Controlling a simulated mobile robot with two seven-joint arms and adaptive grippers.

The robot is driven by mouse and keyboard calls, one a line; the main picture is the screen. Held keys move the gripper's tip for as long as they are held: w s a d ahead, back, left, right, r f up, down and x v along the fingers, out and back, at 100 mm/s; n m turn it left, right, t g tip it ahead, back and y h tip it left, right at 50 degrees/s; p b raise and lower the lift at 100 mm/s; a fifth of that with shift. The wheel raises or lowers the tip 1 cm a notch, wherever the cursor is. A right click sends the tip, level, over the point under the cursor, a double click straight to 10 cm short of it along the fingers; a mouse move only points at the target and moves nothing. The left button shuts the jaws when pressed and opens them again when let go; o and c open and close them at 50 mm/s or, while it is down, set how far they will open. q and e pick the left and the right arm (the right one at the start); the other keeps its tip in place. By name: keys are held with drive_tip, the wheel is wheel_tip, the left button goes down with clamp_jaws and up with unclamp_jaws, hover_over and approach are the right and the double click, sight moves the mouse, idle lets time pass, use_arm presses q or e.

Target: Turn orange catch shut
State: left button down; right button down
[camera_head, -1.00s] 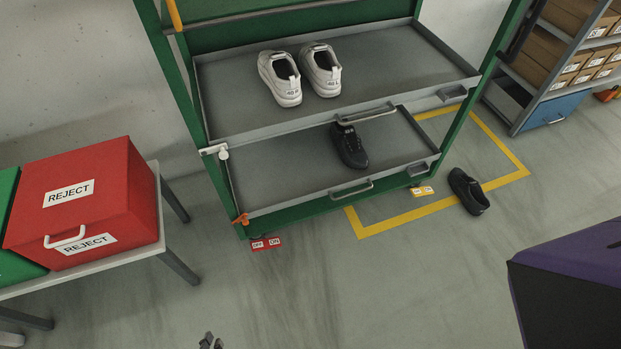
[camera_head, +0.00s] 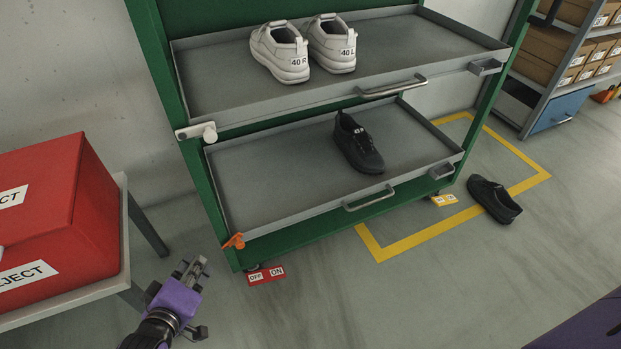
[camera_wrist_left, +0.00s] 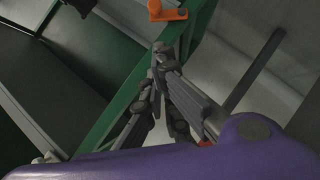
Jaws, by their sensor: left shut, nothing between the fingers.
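The orange catch (camera_head: 234,241) sits at the lower left corner of the green rack, by the left end of the lower tray (camera_head: 285,211). In the left wrist view the orange catch (camera_wrist_left: 166,11) shows at the top edge, beyond the fingertips. My left gripper (camera_head: 196,265) is shut and empty, to the left of and a little below the catch in the head view, apart from it. The left gripper (camera_wrist_left: 161,52) also shows in the wrist view with its fingertips together. My right gripper is not in view.
A white catch (camera_head: 196,132) sits at the upper tray's left end. White shoes (camera_head: 304,50) stand on the upper tray, a black shoe (camera_head: 357,145) on the lower one. Another black shoe (camera_head: 493,200) lies on the floor. A red reject bin (camera_head: 60,215) stands at left.

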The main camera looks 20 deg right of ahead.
use_arm(q)
drive_tip(key=s+d+f+b+x, duration=0.1)
drive_tip(key=b+x, duration=0.4)
drive_tip(key=x, duration=0.6)
drive_tip(key=shift+d+f+b, duration=0.3)
drive_tip(key=shift+d+f, duration=0.15)
drive_tip(key=shift+d, duration=0.1)
